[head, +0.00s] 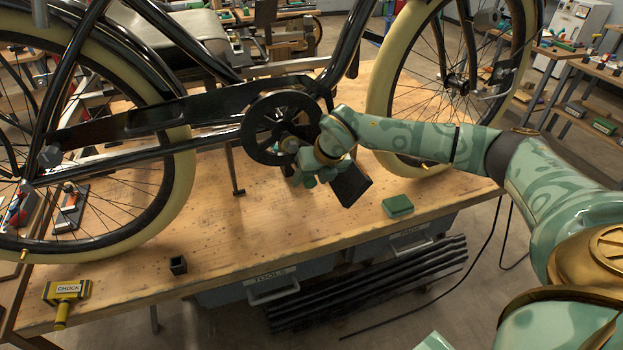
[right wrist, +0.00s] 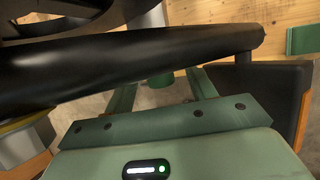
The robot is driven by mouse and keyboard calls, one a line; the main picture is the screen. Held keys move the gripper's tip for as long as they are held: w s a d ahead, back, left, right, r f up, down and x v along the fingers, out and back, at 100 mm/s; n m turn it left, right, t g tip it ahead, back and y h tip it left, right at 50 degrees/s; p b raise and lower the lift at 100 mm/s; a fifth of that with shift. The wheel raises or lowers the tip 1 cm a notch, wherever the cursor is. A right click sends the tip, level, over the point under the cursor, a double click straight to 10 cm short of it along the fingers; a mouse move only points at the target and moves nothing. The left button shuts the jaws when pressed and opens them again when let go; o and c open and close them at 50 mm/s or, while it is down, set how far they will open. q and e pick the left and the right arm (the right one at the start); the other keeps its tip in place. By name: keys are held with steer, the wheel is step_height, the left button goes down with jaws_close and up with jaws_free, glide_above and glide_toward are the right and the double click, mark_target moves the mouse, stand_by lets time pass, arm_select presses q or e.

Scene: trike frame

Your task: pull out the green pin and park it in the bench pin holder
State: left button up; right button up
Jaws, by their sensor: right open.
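My right gripper (head: 304,176) is beside the crank and chainring (head: 262,130) of the trike frame, above the bench. In the right wrist view its two green fingers (right wrist: 162,92) stand apart. A small round green end (right wrist: 160,80) shows between them, apparently the green pin; I cannot tell whether the fingers touch it. A black crank arm (right wrist: 130,62) crosses in front and hides part of the fingers. In the head view the pin cannot be made out. A small dark open-topped block (head: 178,265), which looks like the pin holder, stands near the bench's front edge. My left gripper is out of view.
The dark pedal (head: 350,186) is close beside my right gripper. A green box (head: 397,206) lies on the bench (head: 250,225) to the right. A yellow CHOCK block (head: 66,291) lies at front left. The bench between holder and gripper is largely clear.

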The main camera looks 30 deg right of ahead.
steer(key=c, duration=1.1)
steer(key=shift+s+a+f+p, duration=0.1)
steer(key=shift+s+a+p, duration=0.1)
steer(key=shift+s+p, duration=0.5)
steer(key=shift+s+a+f+p, duration=0.1)
steer(key=shift+s+a+p, duration=0.2)
steer(key=shift+s, duration=0.75)
steer(key=shift+s+a+f+p, duration=0.15)
steer(key=shift+s+p, duration=0.4)
steer(key=shift+s, duration=0.35)
